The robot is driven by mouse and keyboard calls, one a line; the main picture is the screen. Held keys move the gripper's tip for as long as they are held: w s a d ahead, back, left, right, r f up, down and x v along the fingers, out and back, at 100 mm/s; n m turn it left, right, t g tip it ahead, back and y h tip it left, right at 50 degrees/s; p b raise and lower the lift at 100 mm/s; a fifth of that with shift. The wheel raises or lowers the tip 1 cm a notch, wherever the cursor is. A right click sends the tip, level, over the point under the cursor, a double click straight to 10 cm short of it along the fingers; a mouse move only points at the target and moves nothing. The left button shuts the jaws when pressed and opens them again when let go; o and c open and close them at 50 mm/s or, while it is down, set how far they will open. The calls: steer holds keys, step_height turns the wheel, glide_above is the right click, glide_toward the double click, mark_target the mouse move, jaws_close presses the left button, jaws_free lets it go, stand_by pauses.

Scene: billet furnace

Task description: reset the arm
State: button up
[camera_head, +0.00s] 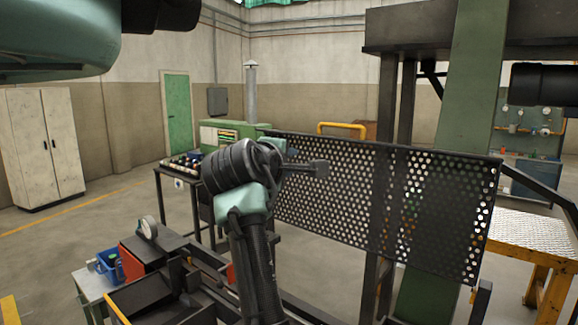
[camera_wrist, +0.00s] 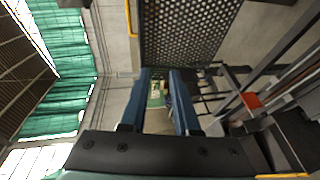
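My arm rises in the lower middle of the head view, with its dark wrist in front of a black perforated panel (camera_head: 340,190). My gripper (camera_wrist: 160,76) shows in the wrist view as two blue fingers, apart, with a clear gap between them. Nothing is held between the fingers. In the head view the end of the arm points right and overlaps the panel; the distance between them cannot be told. The panel also shows at the top of the wrist view (camera_wrist: 190,30).
A black side table (camera_head: 182,172) with small items stands behind my arm. A gauge (camera_head: 147,227) and a blue bin (camera_head: 108,262) are at lower left. A white cabinet (camera_head: 40,145) stands at far left. A yellow-legged table (camera_head: 535,235) is at right. Open floor lies at left.

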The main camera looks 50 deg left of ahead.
stand_by(0.6)
steer(key=w+d+r+m+t+b, duration=0.1)
steer(key=d+r+m+t, duration=0.2)
steer(key=d, duration=0.6)
steer(key=d+r+m+t+b, duration=0.1)
steer(key=d+r+m+t, duration=0.1)
steer(key=d+m, duration=0.6)
steer(key=w+d+r+m+t+b, duration=0.1)
steer(key=d+r+m+t, duration=0.15)
steer(key=d, duration=0.85)
steer(key=s+d+r+m+t+h, duration=0.1)
steer(key=s+d+m+t+h, duration=0.1)
steer(key=d, duration=0.5)
steer(key=s+d+r+m+t+h, duration=0.1)
steer(key=s+d+m+t+h, duration=0.1)
steer(key=s+d+m+h, duration=0.2)
steer(key=s+d+r+m+t+h+b, duration=0.1)
steer(key=s+d+m+t+h, duration=0.2)
steer(key=d, duration=0.7)
steer(key=s+m, duration=0.2)
steer(key=s, duration=0.2)
steer(key=shift+r, duration=0.25)
steer(key=shift+w, duration=0.1)
